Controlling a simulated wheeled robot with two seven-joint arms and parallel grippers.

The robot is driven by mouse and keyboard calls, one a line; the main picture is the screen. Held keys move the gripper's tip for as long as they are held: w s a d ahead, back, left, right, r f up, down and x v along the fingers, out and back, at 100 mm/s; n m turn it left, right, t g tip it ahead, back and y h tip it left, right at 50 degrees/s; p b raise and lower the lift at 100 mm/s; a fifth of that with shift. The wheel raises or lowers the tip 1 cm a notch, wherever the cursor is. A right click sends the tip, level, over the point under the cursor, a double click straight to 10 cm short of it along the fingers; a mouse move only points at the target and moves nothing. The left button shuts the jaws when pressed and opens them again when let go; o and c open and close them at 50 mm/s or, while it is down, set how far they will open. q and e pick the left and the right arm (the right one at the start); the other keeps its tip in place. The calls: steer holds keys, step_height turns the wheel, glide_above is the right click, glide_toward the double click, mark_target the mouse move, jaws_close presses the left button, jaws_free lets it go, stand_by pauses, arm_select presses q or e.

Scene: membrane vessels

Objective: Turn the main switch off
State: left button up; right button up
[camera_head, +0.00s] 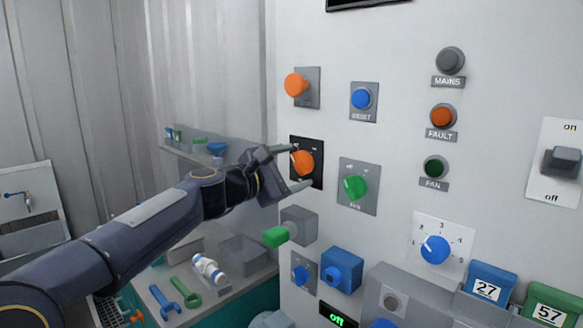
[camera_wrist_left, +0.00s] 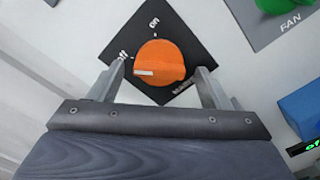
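The main switch is an orange rotary knob (camera_head: 302,162) on a black square plate on the grey wall panel. In the left wrist view the knob (camera_wrist_left: 158,64) carries a white mark on its left side, nearer the word "off" than the word "on". My left gripper (camera_head: 300,167) is at the plate with its fingers apart, one above and one below the knob. In the left wrist view the fingers of my gripper (camera_wrist_left: 160,84) stand either side of the knob with gaps, and nothing is held. My right gripper is not in view.
A green fan knob (camera_head: 355,188) sits close to the right of the main switch. Another orange control (camera_head: 296,84) is above it, and a green-handled part (camera_head: 277,236) sticks out below. A black on/off lever (camera_head: 562,161) is at the far right.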

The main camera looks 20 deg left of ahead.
arm_select(q)
steer(key=shift+s, duration=0.1)
steer(key=b+v, duration=0.1)
steer(key=v, duration=0.6)
steer(key=shift+s+a, duration=0.15)
steer(key=shift+s, duration=0.15)
steer(key=s+d+f+m+g, duration=0.3)
steer(key=s+f+m, duration=0.4)
steer(key=s+f, duration=0.2)
steer(key=s+d+f+m+g+y, duration=0.1)
steer(key=s+d+f+m+g, duration=0.3)
steer(key=s+f+m, duration=0.3)
steer(key=s+d+f+m+g+y, duration=0.1)
steer(key=s+d+f+m+g, duration=0.2)
steer(key=s+f+m, duration=0.3)
steer(key=s+f+g, duration=0.1)
steer(key=s+f, duration=0.4)
steer(key=f, duration=0.5)
steer(key=shift+d+f+m, duration=0.25)
steer(key=shift+d+m, duration=0.1)
steer(key=shift+m, duration=0.05)
steer(key=shift+s, duration=0.15)
